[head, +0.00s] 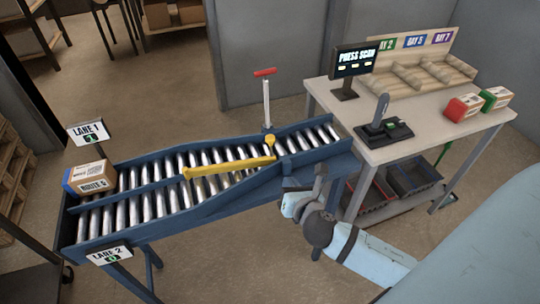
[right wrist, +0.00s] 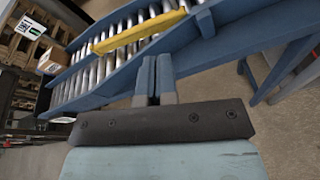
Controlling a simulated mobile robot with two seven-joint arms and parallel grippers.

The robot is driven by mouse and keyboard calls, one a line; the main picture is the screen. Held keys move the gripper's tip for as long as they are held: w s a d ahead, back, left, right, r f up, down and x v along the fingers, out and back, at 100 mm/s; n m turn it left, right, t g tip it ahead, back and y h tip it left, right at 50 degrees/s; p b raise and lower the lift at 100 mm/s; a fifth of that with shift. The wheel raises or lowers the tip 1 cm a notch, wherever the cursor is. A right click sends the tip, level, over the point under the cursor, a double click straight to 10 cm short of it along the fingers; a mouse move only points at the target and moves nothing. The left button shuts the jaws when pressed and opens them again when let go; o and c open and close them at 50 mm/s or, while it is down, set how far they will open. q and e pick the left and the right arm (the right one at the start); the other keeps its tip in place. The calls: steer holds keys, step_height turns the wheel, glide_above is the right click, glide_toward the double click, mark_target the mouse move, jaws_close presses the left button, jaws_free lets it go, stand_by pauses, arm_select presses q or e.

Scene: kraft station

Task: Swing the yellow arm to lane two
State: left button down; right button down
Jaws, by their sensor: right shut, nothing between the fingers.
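The yellow arm (head: 228,167) lies across the roller conveyor (head: 160,165), its left end at the end of the blue divider between the lanes. A yellow knob (head: 269,141) stands at its right end. The yellow arm also shows at the top of the right wrist view (right wrist: 140,32). The lane 2 sign (head: 110,254) is at the near left and the lane 1 sign (head: 89,132) at the far left. My right gripper (head: 321,174) is shut and empty beside the conveyor's near blue rail, apart from the yellow arm. In the right wrist view, its fingertips (right wrist: 155,62) overlap the rail; contact is unclear. My left gripper is out of view.
A box (head: 90,178) sits at the lane 1 end. A red-handled post (head: 266,95) stands behind the conveyor. A workbench (head: 400,150) with a scanner stand (head: 382,125), screen (head: 355,62) and red and green boxes is at right. Floor in front of the conveyor is clear.

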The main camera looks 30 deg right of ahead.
mark_target(271, 141)
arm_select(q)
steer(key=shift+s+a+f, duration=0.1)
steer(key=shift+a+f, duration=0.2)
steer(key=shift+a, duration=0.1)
arm_select(e)
steer(key=n, duration=0.1)
steer(key=r+n, duration=0.1)
steer(key=r+n+t+h, duration=0.1)
steer(key=shift+w+d+r, duration=0.25)
steer(key=shift+w+d, duration=0.15)
steer(key=x, duration=1.4)
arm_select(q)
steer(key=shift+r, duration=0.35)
arm_select(e)
steer(key=shift+d, duration=0.1)
